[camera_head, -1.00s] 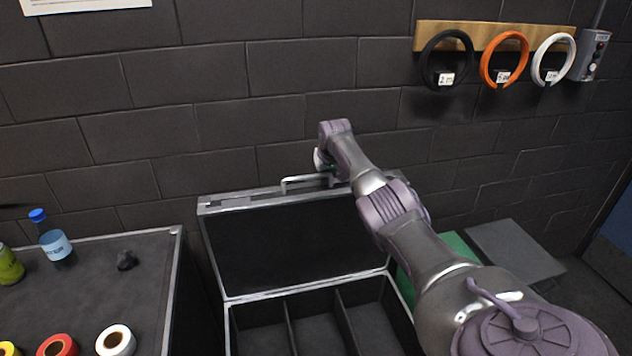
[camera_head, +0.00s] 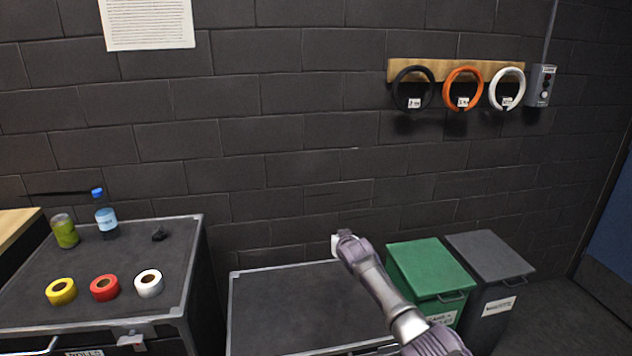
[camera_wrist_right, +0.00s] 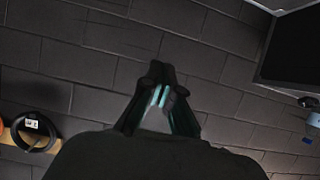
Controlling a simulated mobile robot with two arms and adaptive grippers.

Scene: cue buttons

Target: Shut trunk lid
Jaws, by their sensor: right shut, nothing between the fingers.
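The trunk lid (camera_head: 285,305) is a dark panel with a light metal edge. It lies flat over the trunk in the head view, and no compartments show. The trunk's front is mostly cut off by the lower picture edge. My right gripper (camera_head: 338,246) is near the lid's back right corner, seemingly above it; contact cannot be told. In the wrist view its fingers (camera_wrist_right: 160,95) are together and empty. My left gripper is not in view.
Left of the trunk, a dark case (camera_head: 190,250) bears a bottle (camera_head: 105,215), a can (camera_head: 64,231) and tape rolls (camera_head: 104,287). A green bin (camera_head: 430,268) and a grey bin (camera_head: 490,255) stand right. Coloured rings (camera_head: 462,88) hang on the wall behind.

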